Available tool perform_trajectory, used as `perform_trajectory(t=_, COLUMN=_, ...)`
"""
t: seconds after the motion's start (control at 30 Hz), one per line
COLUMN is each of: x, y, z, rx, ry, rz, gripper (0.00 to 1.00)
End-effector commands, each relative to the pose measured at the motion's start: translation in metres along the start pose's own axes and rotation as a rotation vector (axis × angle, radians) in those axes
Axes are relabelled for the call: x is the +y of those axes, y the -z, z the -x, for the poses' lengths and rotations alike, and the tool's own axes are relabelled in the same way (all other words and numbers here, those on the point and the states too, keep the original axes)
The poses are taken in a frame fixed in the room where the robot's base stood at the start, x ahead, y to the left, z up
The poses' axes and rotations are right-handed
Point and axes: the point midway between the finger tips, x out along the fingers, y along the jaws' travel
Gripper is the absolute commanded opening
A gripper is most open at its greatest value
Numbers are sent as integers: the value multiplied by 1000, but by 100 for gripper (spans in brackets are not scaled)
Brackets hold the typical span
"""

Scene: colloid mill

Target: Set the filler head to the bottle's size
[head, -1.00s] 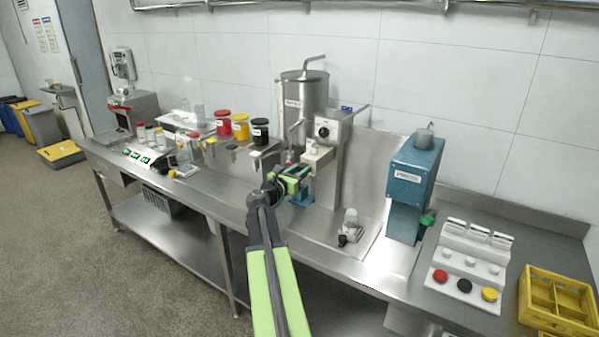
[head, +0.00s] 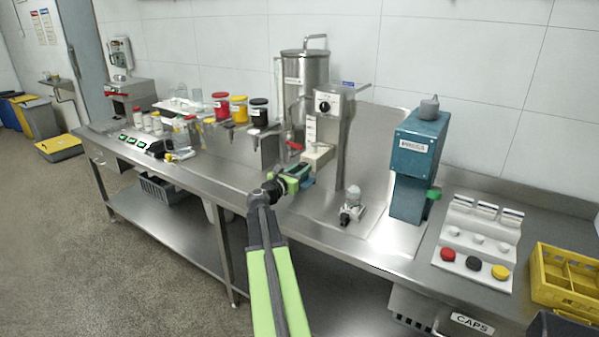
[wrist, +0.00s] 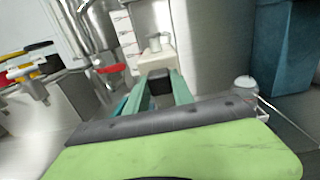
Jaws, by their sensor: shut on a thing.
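The filler stands mid-bench as a steel column with a black knob (head: 322,106). Its cream filler head (head: 318,157) sits low on the column, below a white marked scale (head: 311,129). The head also shows in the wrist view (wrist: 156,58). My gripper (head: 300,178) is at the head's front. In the wrist view its green fingers are shut on a dark block (wrist: 160,83) at the head's front. A clear bottle (head: 181,134) stands among items at the left of the bench. My gripper hides the space under the head; I cannot tell whether a bottle is there.
A red-handled tap (wrist: 111,69) is close left of the head. A small clear-topped fitting (head: 352,204) and a blue machine (head: 417,165) stand to the right. Beyond are a cap tray (head: 470,283) and a yellow crate (head: 563,300).

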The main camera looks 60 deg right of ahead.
Motion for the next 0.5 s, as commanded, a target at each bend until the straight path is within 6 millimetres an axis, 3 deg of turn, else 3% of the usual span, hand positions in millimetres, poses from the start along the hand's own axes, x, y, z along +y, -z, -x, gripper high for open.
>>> perform_trajectory(t=0.23, x=-2, y=1, z=1, rx=8, ry=5, rz=-7, gripper=0)
perform_trajectory(t=0.27, x=-2, y=1, z=1, rx=8, ry=5, rz=-7, gripper=33)
perform_trajectory(t=0.4, x=-2, y=1, z=1, rx=7, ry=4, rz=-6, gripper=51)
perform_trajectory(t=0.5, x=-1, y=1, z=1, rx=6, ry=3, rz=-5, gripper=51)
